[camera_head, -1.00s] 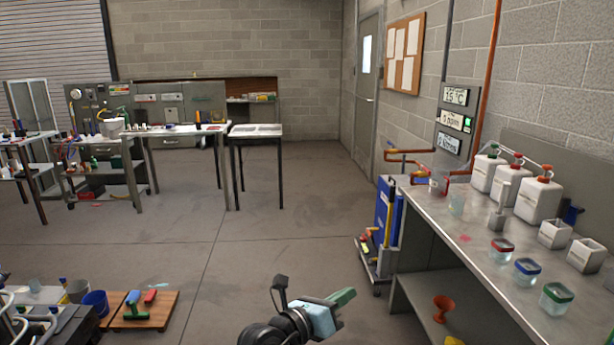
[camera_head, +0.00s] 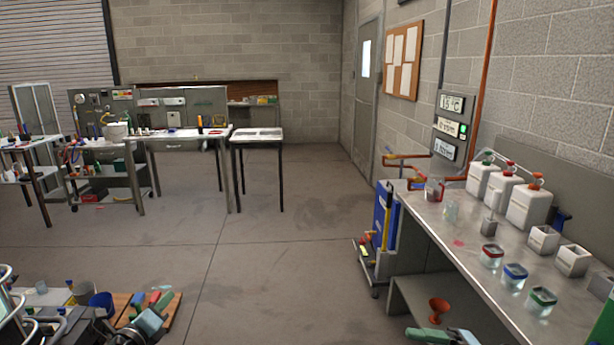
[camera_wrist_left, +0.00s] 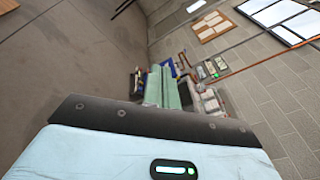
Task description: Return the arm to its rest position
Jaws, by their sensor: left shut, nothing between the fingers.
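My left gripper (camera_head: 163,300) is at the lower left in the head view, seen in front of a wooden board. Its pale green fingers are together with nothing between them. They point up and to the right. The left wrist view shows the closed fingers (camera_wrist_left: 163,88) against the floor, the wall and the bench area. Green parts at the bottom edge of the head view seem to be my right gripper (camera_head: 445,335). It is mostly cut off, so its jaw state does not show.
A metal bench (camera_head: 440,220) on the right bears white bottles (camera_head: 525,205) and jars with coloured lids (camera_head: 513,275). A blue cart (camera_head: 382,225) stands at its far end. The wooden board (camera_head: 170,318) and a blue cup (camera_head: 102,303) are at lower left. The middle floor is clear.

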